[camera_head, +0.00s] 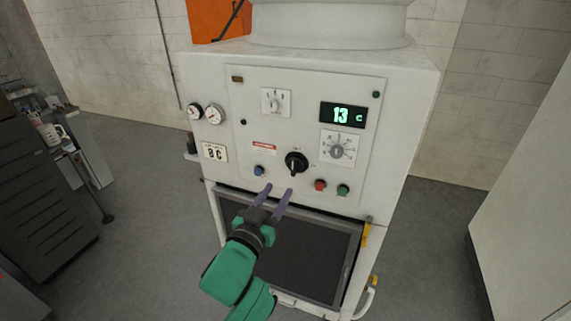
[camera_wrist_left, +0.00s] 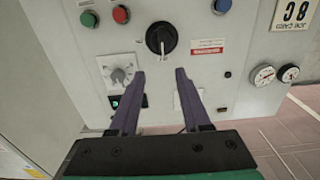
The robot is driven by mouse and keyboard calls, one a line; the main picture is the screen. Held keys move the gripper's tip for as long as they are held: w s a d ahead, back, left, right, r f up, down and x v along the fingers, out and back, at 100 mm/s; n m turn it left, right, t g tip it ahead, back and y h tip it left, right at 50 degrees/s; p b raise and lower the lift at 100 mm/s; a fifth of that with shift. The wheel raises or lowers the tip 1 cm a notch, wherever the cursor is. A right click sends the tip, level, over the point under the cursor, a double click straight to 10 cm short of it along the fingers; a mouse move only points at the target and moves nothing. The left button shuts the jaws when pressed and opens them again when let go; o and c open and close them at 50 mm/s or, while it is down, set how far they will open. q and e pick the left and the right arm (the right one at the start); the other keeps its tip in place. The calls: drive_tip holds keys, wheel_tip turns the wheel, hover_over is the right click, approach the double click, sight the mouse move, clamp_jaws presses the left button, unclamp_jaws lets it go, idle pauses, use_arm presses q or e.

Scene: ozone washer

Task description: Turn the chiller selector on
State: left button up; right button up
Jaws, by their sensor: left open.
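A black rotary selector knob (camera_head: 296,163) with a pale pointer mark sits low in the middle of the white machine's control panel (camera_head: 245,143). Its label is too small to read. My left gripper (camera_head: 278,190) is open and empty, its two purple fingers pointing at the panel just below and left of the knob. In the left wrist view, where the panel appears upside down, the knob (camera_wrist_left: 161,38) lies beyond and between the fingertips (camera_wrist_left: 160,74), apart from them. My right gripper is not in view.
A blue button (camera_head: 259,171) is left of the knob; red (camera_head: 320,185) and green (camera_head: 343,190) buttons are right. Above are a small switch (camera_head: 276,102), a grey dial (camera_head: 338,149) and a display (camera_head: 342,115) reading 13 C. A dark-windowed compartment (camera_head: 310,258) lies below.

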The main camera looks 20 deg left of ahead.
use_arm(q)
approach(293, 165)
drive_tip(key=w, duration=0.2)
drive_tip(key=w+p, duration=0.1)
drive_tip(key=w, duration=0.4)
drive_tip(key=shift+w+d, duration=0.15)
drive_tip(key=shift+w, duration=0.2)
drive_tip(key=shift+w+d, duration=0.2)
drive_tip(key=shift+w, duration=0.2)
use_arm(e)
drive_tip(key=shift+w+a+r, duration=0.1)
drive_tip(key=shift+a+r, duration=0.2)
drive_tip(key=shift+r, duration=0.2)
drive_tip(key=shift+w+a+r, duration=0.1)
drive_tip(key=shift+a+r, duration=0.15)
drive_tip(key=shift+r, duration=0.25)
use_arm(q)
drive_tip(key=shift+a, duration=0.1)
clamp_jaws()
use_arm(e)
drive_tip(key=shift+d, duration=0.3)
